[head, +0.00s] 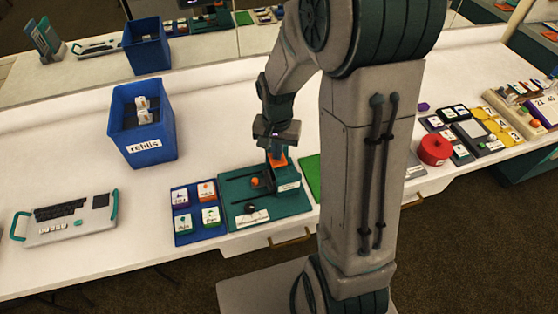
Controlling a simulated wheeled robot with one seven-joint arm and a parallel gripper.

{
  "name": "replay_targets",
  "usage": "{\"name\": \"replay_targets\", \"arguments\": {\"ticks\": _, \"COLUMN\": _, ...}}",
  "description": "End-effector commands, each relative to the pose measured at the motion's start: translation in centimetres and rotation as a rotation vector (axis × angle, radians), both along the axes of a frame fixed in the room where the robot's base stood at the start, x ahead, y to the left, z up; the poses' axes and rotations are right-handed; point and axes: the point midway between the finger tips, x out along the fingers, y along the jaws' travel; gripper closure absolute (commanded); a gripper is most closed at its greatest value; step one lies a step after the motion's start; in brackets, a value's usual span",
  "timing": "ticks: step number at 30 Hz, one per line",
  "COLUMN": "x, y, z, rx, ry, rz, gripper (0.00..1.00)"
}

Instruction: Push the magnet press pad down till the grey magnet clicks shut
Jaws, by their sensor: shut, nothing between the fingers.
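My gripper (276,151) points down, shut and empty, over a teal block (287,182) on a teal board (238,195). An orange pad (286,161), which looks like the press pad, shows at the top of the block just under the fingertips. The fingers cover part of it, and I cannot tell whether they touch it or how far down it is. A small orange knob (256,182) and dark parts lie to the left of the block. I cannot make out the grey magnet at this size.
A blue tray (181,227) with several picture tiles adjoins the board on the left. A blue bin (168,142) stands behind it, and a grey keyboard-like device (68,222) lies far left. A red round container (434,149) stands to the right of my arm. A mirror runs along the back.

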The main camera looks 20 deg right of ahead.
Motion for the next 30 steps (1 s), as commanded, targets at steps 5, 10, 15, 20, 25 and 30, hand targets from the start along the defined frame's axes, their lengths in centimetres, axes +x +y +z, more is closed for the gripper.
{"name": "replay_targets", "arguments": {"ticks": 5, "x": 0.0, "y": 0.0, "z": 1.5, "rx": 0.000, "ry": -0.001, "rz": 0.000, "gripper": 1.00}}
{"name": "replay_targets", "arguments": {"ticks": 10, "x": 0.0, "y": 0.0, "z": 2.7, "rx": 0.000, "ry": -0.001, "rz": 0.000, "gripper": 1.00}}
{"name": "replay_targets", "arguments": {"ticks": 15, "x": 0.0, "y": 0.0, "z": 3.9, "rx": 0.000, "ry": -0.002, "rz": 0.000, "gripper": 1.00}}
{"name": "replay_targets", "arguments": {"ticks": 20, "x": 0.0, "y": 0.0, "z": 5.0, "rx": 0.000, "ry": -0.002, "rz": 0.000, "gripper": 1.00}}
{"name": "replay_targets", "arguments": {"ticks": 25, "x": 0.0, "y": 0.0, "z": 6.2, "rx": 0.000, "ry": -0.001, "rz": 0.000, "gripper": 1.00}}
{"name": "replay_targets", "arguments": {"ticks": 30, "x": 0.0, "y": 0.0, "z": 7.3, "rx": 0.000, "ry": -0.001, "rz": 0.000, "gripper": 1.00}}
